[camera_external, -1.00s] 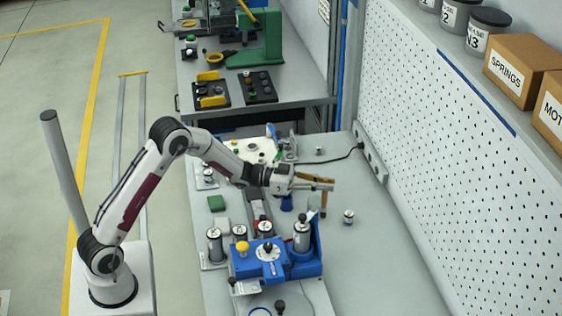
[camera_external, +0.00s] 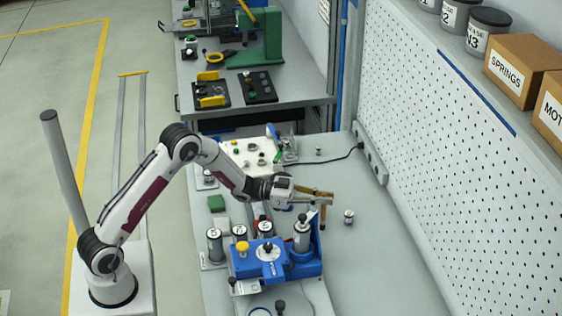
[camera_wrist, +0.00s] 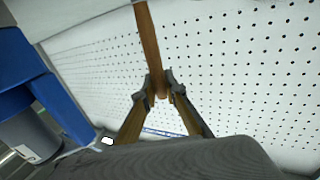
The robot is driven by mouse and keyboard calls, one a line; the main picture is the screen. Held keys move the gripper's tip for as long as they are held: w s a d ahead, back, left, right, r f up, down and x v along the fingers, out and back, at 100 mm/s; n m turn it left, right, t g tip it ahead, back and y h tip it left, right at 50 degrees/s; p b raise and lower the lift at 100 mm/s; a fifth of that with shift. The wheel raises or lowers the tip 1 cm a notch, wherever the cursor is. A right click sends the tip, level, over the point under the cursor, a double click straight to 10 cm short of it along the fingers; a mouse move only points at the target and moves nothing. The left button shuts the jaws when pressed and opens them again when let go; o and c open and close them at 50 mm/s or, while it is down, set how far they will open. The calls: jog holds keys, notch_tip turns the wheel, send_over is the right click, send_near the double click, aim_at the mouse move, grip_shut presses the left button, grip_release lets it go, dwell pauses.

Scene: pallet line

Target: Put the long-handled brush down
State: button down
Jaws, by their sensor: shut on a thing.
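My gripper (camera_external: 328,198) is stretched out level above the bench, to the right of the centre. It is shut on the brown wooden handle of the long-handled brush (camera_external: 323,213), a short upright strip below the fingers in the external view. In the wrist view, the handle (camera_wrist: 149,45) runs from the top edge down to between the two fingertips of my gripper (camera_wrist: 158,92). The bristle end cannot be made out in either view.
Close below stands a blue fixture (camera_external: 285,264) with grey cylinders (camera_external: 302,234). A small cylinder (camera_external: 348,217) stands to the right of the brush. The bench (camera_external: 375,270) is clear at right, before the pegboard (camera_external: 450,150).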

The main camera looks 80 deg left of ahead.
jog(key=shift+f, duration=0.8)
jog(key=c, duration=2.1)
grip_release()
jog(key=shift+v, duration=6)
jog(key=shift+w+r, duration=0.1)
jog(key=shift+r, duration=0.1)
